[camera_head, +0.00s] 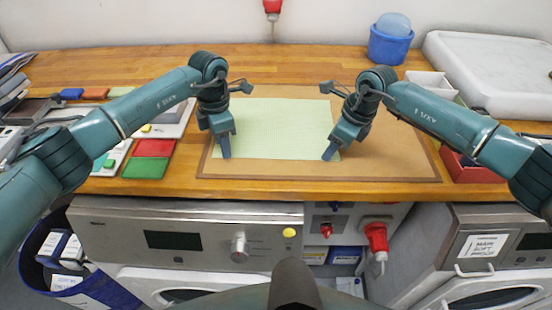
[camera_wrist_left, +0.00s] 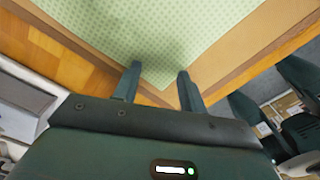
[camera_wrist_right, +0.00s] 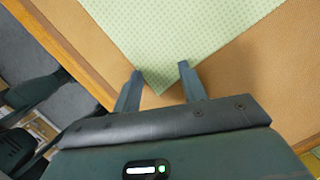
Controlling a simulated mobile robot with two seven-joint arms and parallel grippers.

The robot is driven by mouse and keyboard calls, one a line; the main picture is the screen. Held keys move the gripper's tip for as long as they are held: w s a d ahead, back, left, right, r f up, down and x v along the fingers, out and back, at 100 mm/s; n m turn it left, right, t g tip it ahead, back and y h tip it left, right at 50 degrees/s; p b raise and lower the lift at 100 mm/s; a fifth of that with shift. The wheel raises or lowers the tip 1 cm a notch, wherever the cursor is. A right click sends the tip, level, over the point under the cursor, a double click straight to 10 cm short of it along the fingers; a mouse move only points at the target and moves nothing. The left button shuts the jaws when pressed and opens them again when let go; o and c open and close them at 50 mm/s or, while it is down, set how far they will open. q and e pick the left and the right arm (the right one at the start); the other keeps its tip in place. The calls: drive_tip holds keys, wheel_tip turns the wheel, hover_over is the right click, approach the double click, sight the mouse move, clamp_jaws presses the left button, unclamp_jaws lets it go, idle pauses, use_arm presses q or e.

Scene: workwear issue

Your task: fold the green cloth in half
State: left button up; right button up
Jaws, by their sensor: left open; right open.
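The pale green patterned cloth (camera_head: 275,128) lies flat and unfolded on a brown board (camera_head: 390,165) on the wooden table. My left gripper (camera_head: 224,157) is at the cloth's near left corner. In the left wrist view its open fingers (camera_wrist_left: 157,85) stand either side of that corner of the cloth (camera_wrist_left: 155,30). My right gripper (camera_head: 329,156) is at the near right corner. In the right wrist view its open fingers (camera_wrist_right: 160,82) straddle that corner of the cloth (camera_wrist_right: 170,35). I cannot tell whether the fingers touch the cloth.
Red and green folded pieces (camera_head: 150,157) lie left of the board. A blue bucket (camera_head: 388,45), a white slab (camera_head: 490,70) and a red tray (camera_head: 470,170) stand at the right. The table's front edge is close to both grippers. The board right of the cloth is bare.

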use_arm(q)
drive_tip(key=shift+f, duration=0.15)
use_arm(e)
drive_tip(key=shift+f, duration=0.15)
use_arm(q)
clamp_jaws()
use_arm(e)
drive_tip(key=shift+d, duration=0.1)
clamp_jaws()
idle(0.5)
